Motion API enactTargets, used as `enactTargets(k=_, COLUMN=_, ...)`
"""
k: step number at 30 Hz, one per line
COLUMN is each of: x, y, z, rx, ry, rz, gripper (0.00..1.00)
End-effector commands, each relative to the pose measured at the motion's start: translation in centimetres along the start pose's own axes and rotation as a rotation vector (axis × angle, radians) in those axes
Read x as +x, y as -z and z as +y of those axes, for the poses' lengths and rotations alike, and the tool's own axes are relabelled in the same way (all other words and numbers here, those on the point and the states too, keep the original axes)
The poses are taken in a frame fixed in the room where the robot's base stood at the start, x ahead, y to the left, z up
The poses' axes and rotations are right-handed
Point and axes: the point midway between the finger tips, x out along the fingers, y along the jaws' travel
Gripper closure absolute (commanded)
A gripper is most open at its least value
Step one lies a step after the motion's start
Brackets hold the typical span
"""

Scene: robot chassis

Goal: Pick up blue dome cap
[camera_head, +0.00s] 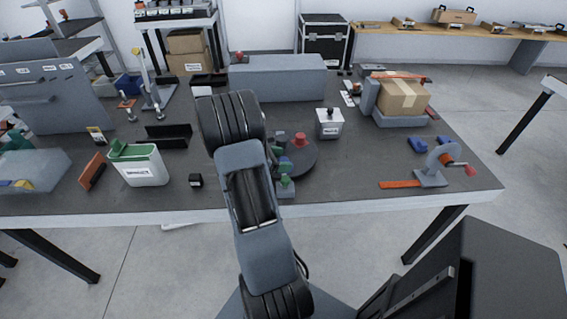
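A dark round turntable (303,162) lies on the workbench just right of my arm and bears several small coloured pieces. A red cap (299,139) stands on it. A small bluish piece (281,141) shows at its back left, partly hidden by my arm; I cannot tell whether it is the blue dome cap. A green-topped piece (285,184) is at its front left edge. My arm rises from the bottom middle and covers the turntable's left side. My gripper's fingers do not show.
A grey box (277,78) stands behind, and a white lidded container (329,124) to the right. Blue blocks (417,145) and a grey fixture (432,178) are farther right. A green-rimmed white bin (140,167) and small black cube (196,181) are left. Bare bench lies right of the turntable.

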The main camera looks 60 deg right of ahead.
Motion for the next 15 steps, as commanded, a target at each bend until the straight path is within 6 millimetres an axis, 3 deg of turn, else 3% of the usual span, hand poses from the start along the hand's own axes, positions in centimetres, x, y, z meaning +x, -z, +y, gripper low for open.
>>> enactTargets(k=2, x=-0.01, y=0.0, z=0.0, rx=0.0, ry=0.0, rz=0.0, gripper=0.36)
enactTargets(k=15, x=-0.03, y=0.0, z=0.0, rx=0.0, ry=0.0, rz=0.0, gripper=0.79)
